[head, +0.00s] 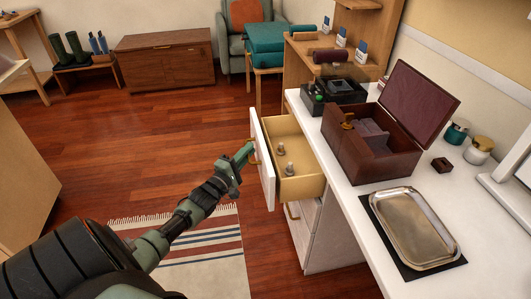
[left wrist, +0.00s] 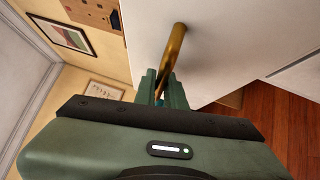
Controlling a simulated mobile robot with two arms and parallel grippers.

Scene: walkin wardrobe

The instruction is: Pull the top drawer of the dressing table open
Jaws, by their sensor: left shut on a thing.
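The white dressing table (head: 351,210) stands on the right in the head view. Its top drawer (head: 262,165) is pulled out, showing a tan inside with two small knobbed items (head: 285,160) in it. My left gripper (head: 247,153) is at the drawer front, shut on the brass handle (head: 253,150). In the left wrist view the handle (left wrist: 175,50) runs down between the fingers, against the white drawer front (left wrist: 225,40). My right gripper is not in view.
On the tabletop are an open dark red box (head: 372,150), a metal tray (head: 412,222) on a dark mat, jars (head: 479,150) and a black case (head: 334,93). A striped rug (head: 195,250) lies on the open wooden floor.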

